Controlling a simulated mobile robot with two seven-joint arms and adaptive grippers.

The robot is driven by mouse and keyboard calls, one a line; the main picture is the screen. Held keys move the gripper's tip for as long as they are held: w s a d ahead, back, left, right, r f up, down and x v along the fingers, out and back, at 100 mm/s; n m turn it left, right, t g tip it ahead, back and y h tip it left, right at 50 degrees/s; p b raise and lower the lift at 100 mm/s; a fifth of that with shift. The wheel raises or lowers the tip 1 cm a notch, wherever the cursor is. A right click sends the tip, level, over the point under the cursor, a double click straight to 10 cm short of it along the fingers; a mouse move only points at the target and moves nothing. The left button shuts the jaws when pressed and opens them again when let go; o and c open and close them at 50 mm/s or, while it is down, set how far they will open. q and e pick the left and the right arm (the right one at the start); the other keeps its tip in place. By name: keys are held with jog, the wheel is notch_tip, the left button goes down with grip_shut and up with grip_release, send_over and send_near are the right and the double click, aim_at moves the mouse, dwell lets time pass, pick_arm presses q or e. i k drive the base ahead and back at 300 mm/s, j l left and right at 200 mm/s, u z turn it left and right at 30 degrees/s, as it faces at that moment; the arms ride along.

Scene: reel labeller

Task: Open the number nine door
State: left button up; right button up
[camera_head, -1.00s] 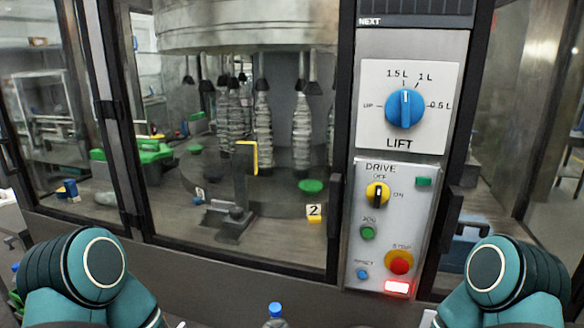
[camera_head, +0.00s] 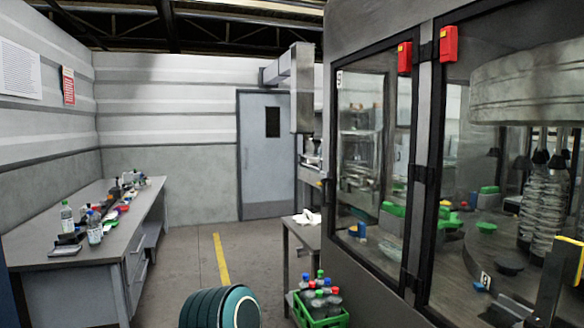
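The number nine door (camera_head: 362,150) is a tall glass panel in a dark frame on the labelling machine, right of centre in the head view. A white label with a 9 (camera_head: 339,79) is at its upper left corner. The door looks closed. I cannot make out a handle on it. A red box (camera_head: 404,58) sits at its upper right corner. Neither of my grippers is in view; only a teal part of one of my arms shows at the bottom centre, in front of and left of the door.
A green crate of bottles (camera_head: 322,318) and a small grey table (camera_head: 302,235) stand left of the machine. A long grey workbench (camera_head: 75,255) with bottles runs along the left. The floor (camera_head: 195,262) between them is clear, with a yellow stripe (camera_head: 221,259). A grey door (camera_head: 264,160) is at the back.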

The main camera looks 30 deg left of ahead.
aim_at(409, 57)
jog(key=u, duration=0.45)
jog(key=z, duration=0.35)
jog(key=i+j+z, duration=0.65)
jog(key=j, duration=0.25)
jog(key=i+j, duration=0.15)
jog(key=j, duration=0.2)
jog(key=i+j+z, duration=0.1)
jog(key=j, duration=0.3)
jog(key=i+j, duration=0.2)
jog(key=j, duration=0.15)
jog(key=i+j+z, duration=0.1)
jog(key=j, duration=0.3)
jog(key=i+j, duration=0.15)
jog(key=j, duration=0.2)
